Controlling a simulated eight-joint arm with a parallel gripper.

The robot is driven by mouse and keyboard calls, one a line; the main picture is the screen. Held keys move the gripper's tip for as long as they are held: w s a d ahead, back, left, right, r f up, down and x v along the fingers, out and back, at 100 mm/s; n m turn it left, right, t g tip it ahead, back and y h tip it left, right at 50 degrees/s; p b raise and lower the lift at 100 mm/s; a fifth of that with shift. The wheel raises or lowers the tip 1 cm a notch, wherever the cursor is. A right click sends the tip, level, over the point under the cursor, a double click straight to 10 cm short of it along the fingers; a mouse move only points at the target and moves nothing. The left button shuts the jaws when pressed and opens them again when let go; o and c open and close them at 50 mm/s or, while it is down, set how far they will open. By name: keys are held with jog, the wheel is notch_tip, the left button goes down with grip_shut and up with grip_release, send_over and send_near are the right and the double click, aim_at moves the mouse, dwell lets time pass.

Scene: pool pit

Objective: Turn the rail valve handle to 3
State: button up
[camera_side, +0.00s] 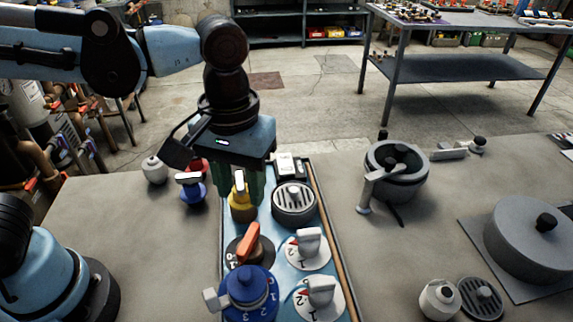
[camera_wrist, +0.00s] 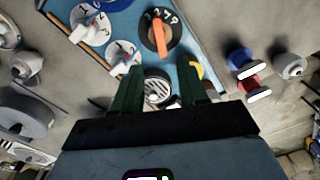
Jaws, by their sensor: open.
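A blue panel (camera_side: 262,218) bears several numbered dials; I cannot tell which is the rail valve. An orange handle (camera_side: 248,243) sits on a dark dial, also in the wrist view (camera_wrist: 160,38). Two white handles, one farther (camera_side: 309,241) and one nearer (camera_side: 320,290), sit on white dials. A blue valve (camera_side: 248,287) with a white lever and numbers stands at the front. My gripper (camera_wrist: 160,86) is open, its green fingers pointing down at the panel's far part, apart from the numbered handles. It partly hides the panel's far end in the side view (camera_side: 253,187).
A yellow valve (camera_side: 242,203) and a grey slotted drain (camera_side: 294,203) stand close to my fingers. Blue (camera_side: 193,189) and red valves and a white knob (camera_side: 155,170) are left of the panel. A grey pot (camera_side: 396,172) and a lidded pot (camera_side: 532,240) stand right.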

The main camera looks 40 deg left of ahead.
aim_at(248, 238)
notch_tip(248, 238, down, 12)
jog(key=shift+r, duration=0.15)
dwell(0.5)
jog(key=shift+c, duration=0.4)
grip_shut()
